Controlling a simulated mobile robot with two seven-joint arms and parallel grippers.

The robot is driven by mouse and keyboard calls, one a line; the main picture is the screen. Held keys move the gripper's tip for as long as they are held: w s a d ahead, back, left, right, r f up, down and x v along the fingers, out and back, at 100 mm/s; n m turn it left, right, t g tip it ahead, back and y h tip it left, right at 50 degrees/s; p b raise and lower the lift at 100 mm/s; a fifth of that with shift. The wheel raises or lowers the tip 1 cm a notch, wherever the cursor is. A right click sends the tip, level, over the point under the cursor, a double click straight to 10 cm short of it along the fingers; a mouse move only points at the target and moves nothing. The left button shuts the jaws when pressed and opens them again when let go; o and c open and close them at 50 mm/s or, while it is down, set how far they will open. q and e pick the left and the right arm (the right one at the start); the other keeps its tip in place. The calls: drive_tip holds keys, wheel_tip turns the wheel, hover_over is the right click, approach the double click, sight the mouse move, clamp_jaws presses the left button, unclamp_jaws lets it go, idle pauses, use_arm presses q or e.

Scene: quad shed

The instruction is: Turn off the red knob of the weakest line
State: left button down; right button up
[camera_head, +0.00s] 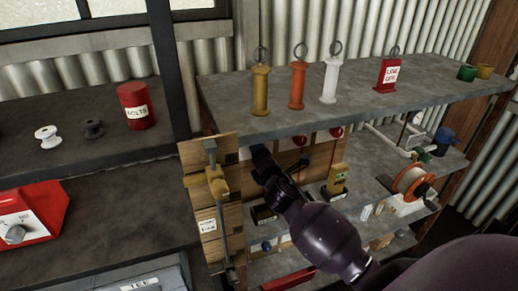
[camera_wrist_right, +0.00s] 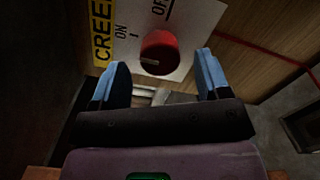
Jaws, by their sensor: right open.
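A round red knob (camera_wrist_right: 159,52) sits on a white plate (camera_wrist_right: 185,28) in the right wrist view. The plate reads "ON I" and, partly cut off, "OFF". The knob's pale mark points left, on the ON side. A yellow label (camera_wrist_right: 103,35) beside it shows "CREE", the rest cut off. My right gripper (camera_wrist_right: 163,75) is open, its two blue fingers apart on either side below the knob, not closed on it. In the head view my right gripper (camera_head: 262,160) reaches the wooden panel under the shelf and hides the knob. My left gripper is out of view.
Above the panel, a grey shelf (camera_head: 350,98) holds yellow (camera_head: 260,92), orange (camera_head: 297,86) and white (camera_head: 330,80) ringed cylinders and a red sign block (camera_head: 387,75). Two red round parts (camera_head: 300,141) show under its edge.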

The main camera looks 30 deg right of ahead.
drive_tip(key=shift+x, duration=1.6)
drive_tip(key=shift+c, duration=0.5)
drive_tip(key=c, duration=0.8)
drive_tip(key=shift+c, duration=0.2)
